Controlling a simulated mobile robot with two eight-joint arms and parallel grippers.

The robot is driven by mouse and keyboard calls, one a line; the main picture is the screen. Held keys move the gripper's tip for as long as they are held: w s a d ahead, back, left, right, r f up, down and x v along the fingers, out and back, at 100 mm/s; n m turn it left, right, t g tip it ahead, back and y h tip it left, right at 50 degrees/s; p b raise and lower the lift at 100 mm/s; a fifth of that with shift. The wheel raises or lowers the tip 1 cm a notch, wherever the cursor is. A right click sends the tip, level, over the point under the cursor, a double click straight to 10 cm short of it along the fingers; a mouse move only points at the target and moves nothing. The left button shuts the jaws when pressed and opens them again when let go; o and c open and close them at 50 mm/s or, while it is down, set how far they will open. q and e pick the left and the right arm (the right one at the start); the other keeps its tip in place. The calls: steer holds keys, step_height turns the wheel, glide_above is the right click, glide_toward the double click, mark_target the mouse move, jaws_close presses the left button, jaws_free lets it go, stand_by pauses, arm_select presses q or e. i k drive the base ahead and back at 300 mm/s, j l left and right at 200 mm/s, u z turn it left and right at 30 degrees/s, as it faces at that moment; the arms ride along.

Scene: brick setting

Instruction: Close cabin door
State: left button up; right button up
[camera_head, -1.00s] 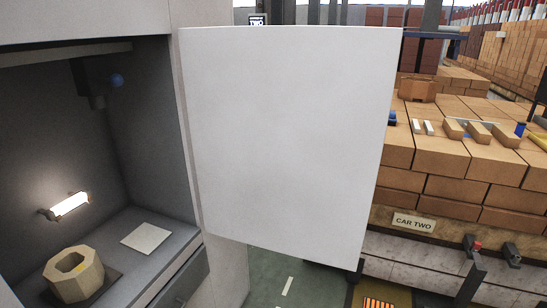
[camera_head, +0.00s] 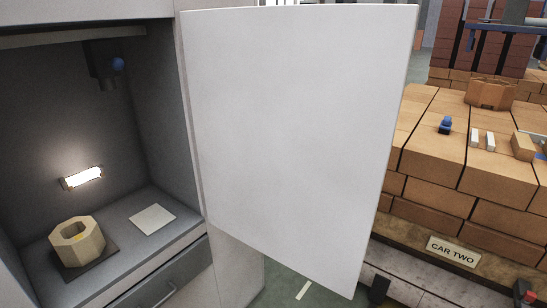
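The cabin door (camera_head: 300,140) is a plain white panel standing wide open, hinged at the right side of the cabin opening and swung out to the right. The cabin (camera_head: 50,130) is a grey recess at the left, with its inside in plain view. No handle shows on the door face that I see. Neither of my grippers is in view.
Inside the cabin are a beige hollow block (camera_head: 77,242) on a dark plate, a white tile (camera_head: 152,219), a lit lamp (camera_head: 82,178) and a blue knob (camera_head: 118,64). A drawer (camera_head: 165,285) sits below. Stacked bricks (camera_head: 450,150) with a CAR TWO sign (camera_head: 453,251) stand at right.

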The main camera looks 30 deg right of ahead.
mark_target(295, 108)
steer(key=k+l+u, duration=0.1)
steer(key=l, duration=0.25)
steer(key=l+u, duration=0.1)
steer(key=l, duration=0.25)
steer(key=k+l+u, duration=0.1)
steer(key=l, duration=0.25)
steer(key=l+u, duration=0.1)
steer(key=l, duration=0.25)
steer(key=k+l+u, duration=0.15)
steer(key=l, duration=0.2)
steer(key=l+u, duration=0.1)
steer(key=l, duration=0.2)
steer(key=i+l+u, duration=0.2)
steer(key=l, duration=0.35)
steer(key=k+l+u, duration=0.15)
steer(key=l, duration=0.35)
steer(key=i, duration=0.05)
